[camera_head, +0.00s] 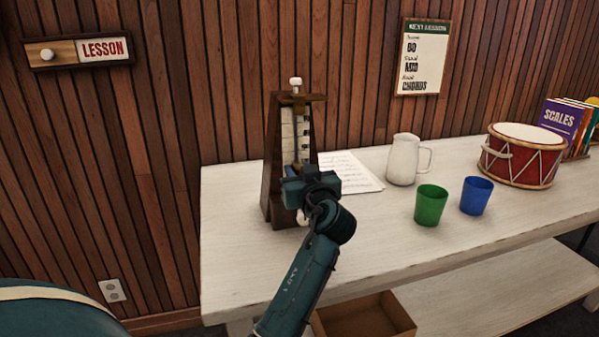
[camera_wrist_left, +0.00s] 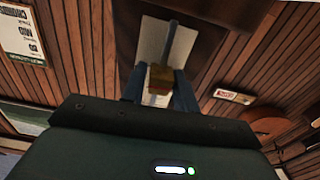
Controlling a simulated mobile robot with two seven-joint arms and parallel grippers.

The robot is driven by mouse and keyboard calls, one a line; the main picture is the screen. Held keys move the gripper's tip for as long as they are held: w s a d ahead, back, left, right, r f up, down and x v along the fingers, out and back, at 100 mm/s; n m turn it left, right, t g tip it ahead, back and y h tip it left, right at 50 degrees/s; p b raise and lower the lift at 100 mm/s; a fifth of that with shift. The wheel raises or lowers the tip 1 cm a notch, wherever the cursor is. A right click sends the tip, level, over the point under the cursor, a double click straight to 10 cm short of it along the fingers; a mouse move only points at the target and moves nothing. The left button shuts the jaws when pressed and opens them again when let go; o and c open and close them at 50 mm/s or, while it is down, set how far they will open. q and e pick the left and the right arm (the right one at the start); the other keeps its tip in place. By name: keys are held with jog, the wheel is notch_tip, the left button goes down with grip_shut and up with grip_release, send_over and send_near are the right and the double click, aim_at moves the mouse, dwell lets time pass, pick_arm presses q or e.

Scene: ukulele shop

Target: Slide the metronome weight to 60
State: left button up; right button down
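The metronome (camera_head: 270,165) is a tall dark wooden tapered case standing upright near the left end of the white table, with a pale scale plate on its front. Its rod has a white knob (camera_head: 296,82) on top, above a brownish bar. My left gripper (camera_head: 299,172) is in front of the lower scale and hides that part in the head view. In the left wrist view the brass-coloured weight (camera_wrist_left: 160,79) sits on the rod between my two blue fingertips, which close against its sides. The scale numbers are too small to read. My right gripper is out of view.
Right of the metronome on the table (camera_head: 375,240) are a music sheet (camera_head: 350,173), a white jug (camera_head: 403,160), a green cup (camera_head: 431,205), a blue cup (camera_head: 476,196), a red drum (camera_head: 522,156) and books (camera_head: 565,118). The wood-slat wall is close behind. The table's front strip is clear.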

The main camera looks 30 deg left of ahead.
aim_at(296, 126)
pick_arm(q)
grip_shut()
